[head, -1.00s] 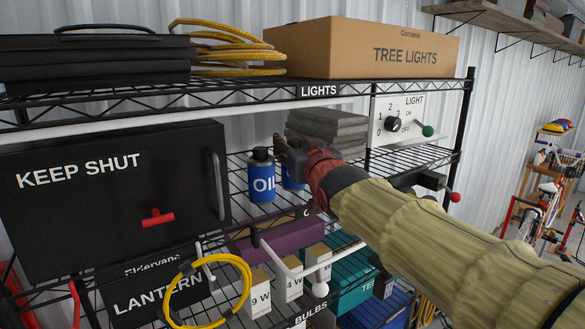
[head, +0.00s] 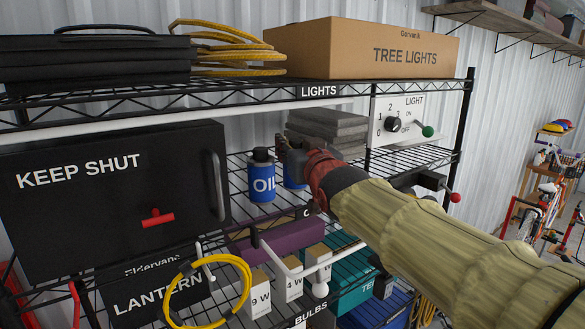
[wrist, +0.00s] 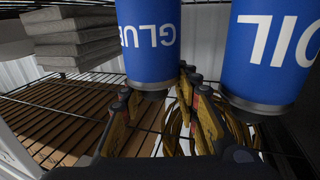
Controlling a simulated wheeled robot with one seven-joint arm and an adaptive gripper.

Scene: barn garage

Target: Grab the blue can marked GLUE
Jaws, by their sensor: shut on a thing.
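The blue can marked GLUE (wrist: 150,40) fills the upper middle of the wrist view, its dark rim between the fingers of my gripper (wrist: 160,105). The gripper is shut on it. In the head view my gripper (head: 292,160) is at the shelf, and only a blue strip of the GLUE can (head: 294,178) shows; the gripper and the other can hide the rest. A similar blue can marked OIL (head: 262,178) stands upright just to its left. The OIL can also shows close beside the right finger in the wrist view (wrist: 268,50).
Grey folded stacks (head: 327,130) lie behind the cans. A black KEEP SHUT box (head: 110,200) stands left, a light switch panel (head: 398,115) right. The upper wire shelf (head: 240,95) runs above my gripper. A white lever (head: 290,265) sticks out below.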

